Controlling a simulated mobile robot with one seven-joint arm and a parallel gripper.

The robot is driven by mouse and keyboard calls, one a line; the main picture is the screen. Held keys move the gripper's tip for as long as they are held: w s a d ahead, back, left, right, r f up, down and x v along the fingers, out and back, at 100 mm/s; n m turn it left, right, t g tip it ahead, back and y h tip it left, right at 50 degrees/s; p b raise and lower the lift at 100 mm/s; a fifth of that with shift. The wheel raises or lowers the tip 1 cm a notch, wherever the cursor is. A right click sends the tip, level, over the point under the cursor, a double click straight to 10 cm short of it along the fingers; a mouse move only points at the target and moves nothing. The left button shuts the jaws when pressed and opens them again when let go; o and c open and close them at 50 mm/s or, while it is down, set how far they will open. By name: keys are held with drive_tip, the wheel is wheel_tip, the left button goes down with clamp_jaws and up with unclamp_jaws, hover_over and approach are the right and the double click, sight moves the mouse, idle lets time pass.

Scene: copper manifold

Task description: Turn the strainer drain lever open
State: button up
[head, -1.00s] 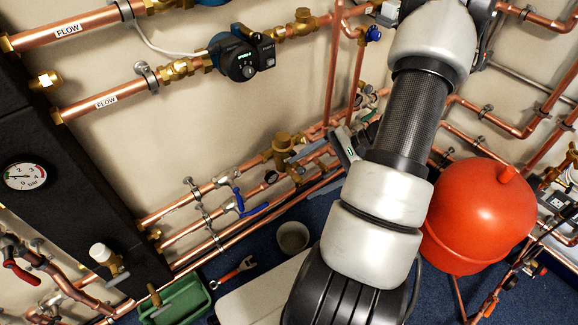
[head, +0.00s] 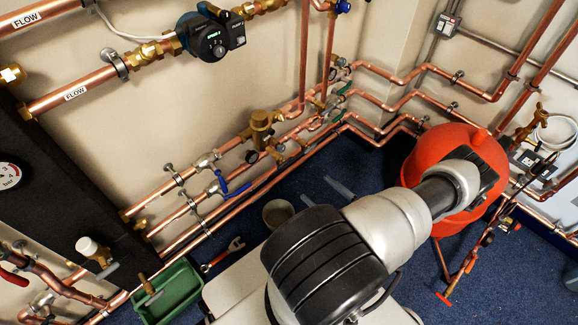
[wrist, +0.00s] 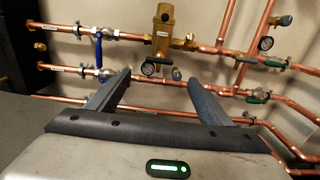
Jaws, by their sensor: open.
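My gripper (wrist: 160,84) is open and empty in the wrist view. Its two grey fingers point at the wall pipes, with a clear gap before them. In the head view the fingertips (head: 315,188) show beside my arm, over the blue floor. An upright brass body (head: 261,128) sits on the upper low pipe; in the wrist view it (wrist: 163,30) stands above and between the fingers. Blue levers (head: 232,189) are on valves to its left, green levers (head: 338,117) to its right. I cannot tell which lever is the strainer drain's.
A red vessel (head: 425,150) stands at the right, partly behind my arm. A pump (head: 210,36) is on the upper pipe. Several gauges and parallel copper pipes crowd the wall.

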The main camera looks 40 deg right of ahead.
sight(287, 164)
drive_tip(key=w, duration=0.4)
drive_tip(key=w+b, duration=0.1)
drive_tip(key=w, duration=0.4)
drive_tip(key=w+a, duration=0.1)
drive_tip(key=w, duration=0.4)
drive_tip(key=shift+w+a, duration=0.1)
drive_tip(key=shift+w, duration=0.05)
drive_tip(key=c, duration=1)
drive_tip(key=shift+c, duration=0.2)
